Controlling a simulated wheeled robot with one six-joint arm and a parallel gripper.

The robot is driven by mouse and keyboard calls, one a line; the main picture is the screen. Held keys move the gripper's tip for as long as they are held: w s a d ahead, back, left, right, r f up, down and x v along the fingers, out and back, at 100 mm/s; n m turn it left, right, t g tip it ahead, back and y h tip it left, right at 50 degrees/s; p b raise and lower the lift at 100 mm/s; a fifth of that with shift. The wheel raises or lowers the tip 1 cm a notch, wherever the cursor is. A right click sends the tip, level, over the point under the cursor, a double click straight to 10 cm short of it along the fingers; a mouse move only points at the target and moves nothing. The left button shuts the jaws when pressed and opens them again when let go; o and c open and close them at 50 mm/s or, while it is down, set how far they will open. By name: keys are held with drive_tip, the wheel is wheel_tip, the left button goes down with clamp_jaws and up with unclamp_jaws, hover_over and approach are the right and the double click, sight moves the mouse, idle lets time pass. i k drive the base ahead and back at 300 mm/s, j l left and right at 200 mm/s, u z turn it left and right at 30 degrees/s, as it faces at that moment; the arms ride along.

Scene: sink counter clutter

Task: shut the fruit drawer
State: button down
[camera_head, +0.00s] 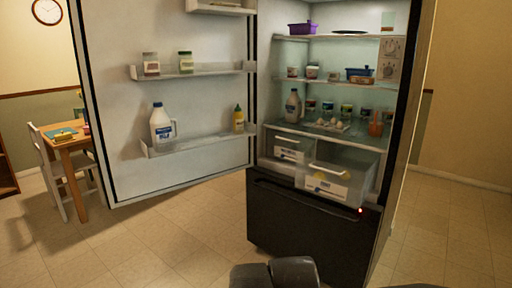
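The fridge stands with its door wide open to the left. Low inside are two clear drawers with pale handles and white labels. The right drawer (338,185) is pulled out past the shelf front, with something yellow inside; I take it for the fruit drawer, though its label is too small to read. Its handle (327,168) runs along the upper front. The left drawer (289,150) sits further back. Dark parts of my arm show at the bottom edge, well below and apart from the drawers. My gripper's fingers cannot be seen.
The open fridge door (205,95) carries bottles and jars on its shelves. A dark lower drawer front (300,220) with a long handle is shut below. A table (66,145) and a white chair stand at left. Tiled floor is clear in front.

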sight(332, 190)
drive_tip(key=i+j+z, duration=0.15)
drive_tip(key=i+l, duration=0.15)
drive_tip(key=i, duration=0.25)
drive_tip(key=i+l, duration=0.15)
drive_tip(key=i, duration=0.3)
